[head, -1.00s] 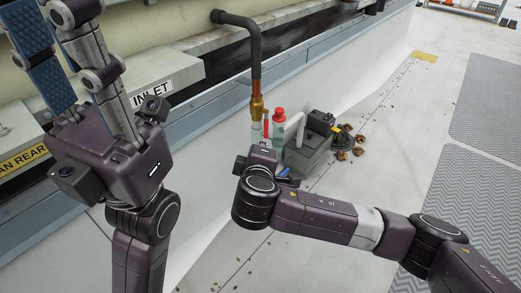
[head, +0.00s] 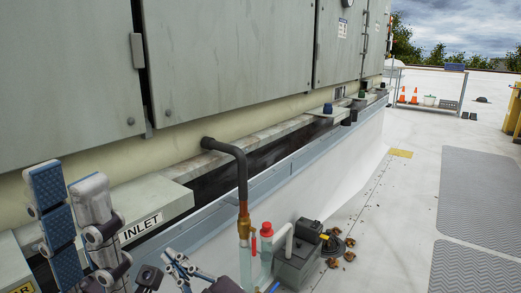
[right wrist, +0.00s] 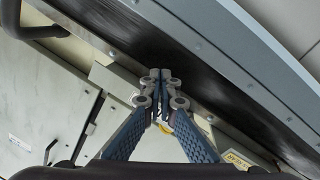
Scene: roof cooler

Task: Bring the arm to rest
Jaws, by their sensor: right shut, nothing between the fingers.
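My left gripper (head: 68,175) stands upright at the lower left of the head view. A blue-padded finger and a grey finger are apart, with nothing between them. My right gripper (head: 172,262) shows only in part at the bottom edge, left of the copper pipe fitting. In the right wrist view the right gripper's fingers (right wrist: 160,75) meet at their tips, empty, below a dark slot under the unit's ledge. Most of both arms is below the head frame.
A bent dark pipe (head: 242,180) rises from a copper fitting beside a red-capped bottle (head: 267,240) and a grey pump (head: 297,262). The cabinet unit (head: 235,70) with an INLET label (head: 140,228) fills the left. Grey mats (head: 480,190) lie on open roof at right.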

